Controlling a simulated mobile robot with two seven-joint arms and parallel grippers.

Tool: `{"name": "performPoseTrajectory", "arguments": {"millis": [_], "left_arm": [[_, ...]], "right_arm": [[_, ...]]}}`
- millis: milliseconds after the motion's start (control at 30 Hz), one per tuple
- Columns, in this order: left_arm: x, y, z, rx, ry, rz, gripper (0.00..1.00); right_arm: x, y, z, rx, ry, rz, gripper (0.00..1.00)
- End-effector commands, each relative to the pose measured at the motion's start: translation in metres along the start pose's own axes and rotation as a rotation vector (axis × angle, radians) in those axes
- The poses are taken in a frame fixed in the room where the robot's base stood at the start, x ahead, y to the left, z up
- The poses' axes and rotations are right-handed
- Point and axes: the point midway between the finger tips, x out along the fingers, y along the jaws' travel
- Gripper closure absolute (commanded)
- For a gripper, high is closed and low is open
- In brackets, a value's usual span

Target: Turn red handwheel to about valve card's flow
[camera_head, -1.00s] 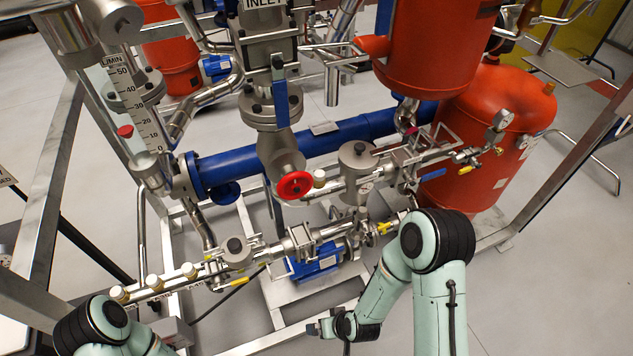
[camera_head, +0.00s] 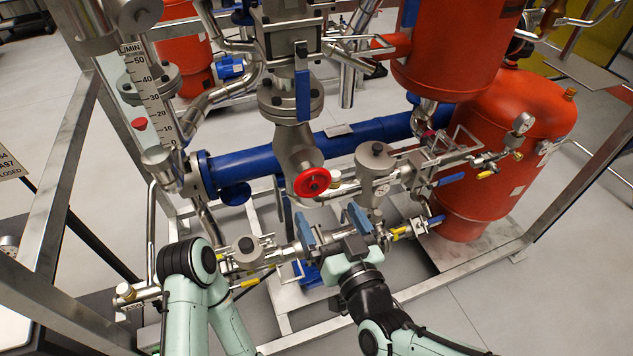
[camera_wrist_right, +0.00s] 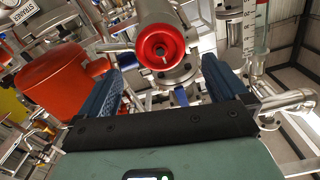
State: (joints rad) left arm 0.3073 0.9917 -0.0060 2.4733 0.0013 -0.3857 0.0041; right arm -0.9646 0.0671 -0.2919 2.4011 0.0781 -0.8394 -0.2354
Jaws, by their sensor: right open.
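The red handwheel (camera_head: 312,182) faces me on a grey valve body, in the middle of the head view. It shows upper centre in the right wrist view (camera_wrist_right: 160,52), framed between my fingers. My right gripper (camera_head: 332,222) is open and empty, its two blue fingers apart, just below the handwheel in the head view. No touch shows. The flow scale (camera_head: 152,88), marked in L/min, stands at upper left; I cannot read its level. A card (camera_head: 10,162) with partly cut-off text ending "CLOSED" is at the left edge. My left arm is at lower left; its gripper is not visible.
A thick blue pipe (camera_head: 370,130) runs behind the handwheel. Orange tanks (camera_head: 515,130) fill the right. Small pipes with yellow-handled valves lie below. Steel frame posts (camera_head: 65,165) bound the skid; the floor at lower right is clear.

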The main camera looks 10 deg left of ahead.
Motion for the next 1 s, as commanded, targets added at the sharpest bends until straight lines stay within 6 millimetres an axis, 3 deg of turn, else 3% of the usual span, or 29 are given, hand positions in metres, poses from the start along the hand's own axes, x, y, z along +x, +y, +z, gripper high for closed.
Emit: {"name": "performPoseTrajectory", "arguments": {"millis": [200, 400, 600, 867, 900, 1000], "left_arm": [[-0.008, 0.003, -0.001, 0.001, 0.003, 0.001, 0.0], [-0.013, 0.005, -0.002, 0.002, 0.005, 0.002, 0.0], [-0.015, 0.006, -0.002, 0.002, 0.006, 0.002, 0.0], [-0.015, 0.006, -0.002, 0.002, 0.006, 0.002, 0.0], [-0.015, 0.006, -0.002, 0.002, 0.006, 0.002, 0.0], [-0.015, 0.006, -0.002, 0.002, 0.006, 0.002, 0.0]], "right_arm": [[0.049, 0.0, 0.0, -0.005, -0.001, 0.0, 0.0], [0.08, 0.0, 0.0, -0.003, -0.002, 0.0, 0.0], [0.093, 0.0, 0.0, -0.002, -0.001, 0.0, 0.0], [0.095, 0.0, 0.0, -0.001, -0.001, 0.0, 0.0], [0.095, 0.0, 0.0, -0.001, -0.001, 0.0, 0.06], [0.094, 0.0, 0.0, -0.001, -0.001, 0.0, 0.39]]}}
